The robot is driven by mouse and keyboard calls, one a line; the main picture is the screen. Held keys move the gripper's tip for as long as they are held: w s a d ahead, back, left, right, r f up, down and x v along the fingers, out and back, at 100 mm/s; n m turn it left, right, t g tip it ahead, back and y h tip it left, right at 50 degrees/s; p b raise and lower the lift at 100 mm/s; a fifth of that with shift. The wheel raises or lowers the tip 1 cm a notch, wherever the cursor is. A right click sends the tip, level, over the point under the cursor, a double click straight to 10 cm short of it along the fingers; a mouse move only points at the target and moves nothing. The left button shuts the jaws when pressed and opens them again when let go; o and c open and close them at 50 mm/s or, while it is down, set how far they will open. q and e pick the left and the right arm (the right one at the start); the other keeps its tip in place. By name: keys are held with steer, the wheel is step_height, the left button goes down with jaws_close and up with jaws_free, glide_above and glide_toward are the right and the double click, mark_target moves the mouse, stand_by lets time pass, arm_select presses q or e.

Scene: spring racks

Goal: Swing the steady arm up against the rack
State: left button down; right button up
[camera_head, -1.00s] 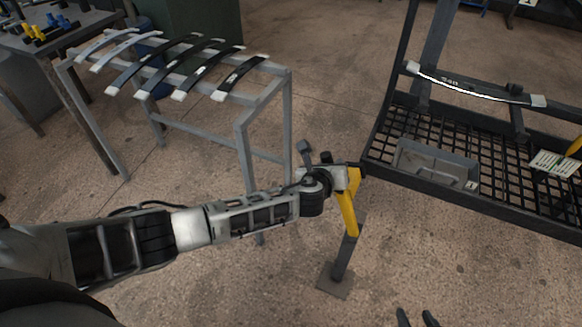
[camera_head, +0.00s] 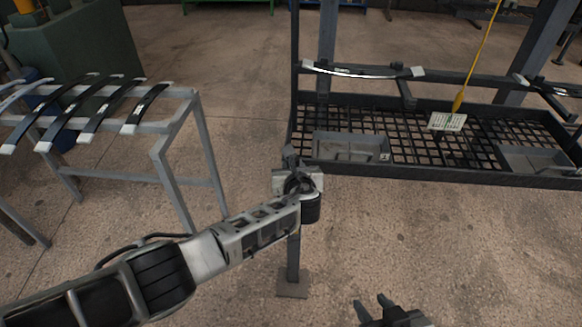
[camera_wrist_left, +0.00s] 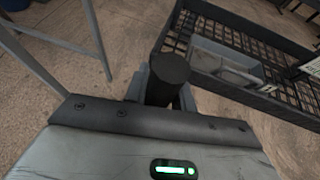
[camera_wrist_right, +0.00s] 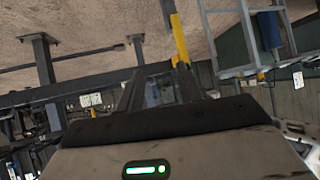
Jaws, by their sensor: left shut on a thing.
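The steady arm shows in the right wrist view as a yellow bar (camera_wrist_right: 180,42) joined to a dark post. My right gripper (camera_head: 374,306) is open and empty, low in front.
A grey stand (camera_head: 172,146) with several curved leaf springs is at the left. The rack holds grey trays (camera_head: 350,147), and a leaf spring (camera_head: 362,72) lies across its upper bar. A yellow cord pendant (camera_head: 459,100) hangs above it. Floor is bare at the right front.

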arm_select(q)
steer(key=shift+d, duration=0.35)
steer(key=c, duration=1.2)
jaws_free()
steer(key=shift+d, duration=0.1)
steer(key=shift+o, duration=0.2)
arm_select(e)
steer(key=shift+d+f, duration=0.1)
steer(key=shift+s, duration=0.1)
arm_select(q)
steer(key=shift+s+r+p, duration=0.25)
steer(key=shift+s+p, duration=0.1)
steer(key=shift+s, duration=0.1)
steer(key=p+v, duration=0.3)
steer(key=v, duration=1.2)
arm_select(e)
steer(key=shift+d+r, duration=0.35)
steer(key=shift+r, duration=0.55)
steer(key=shift+s, duration=0.1)
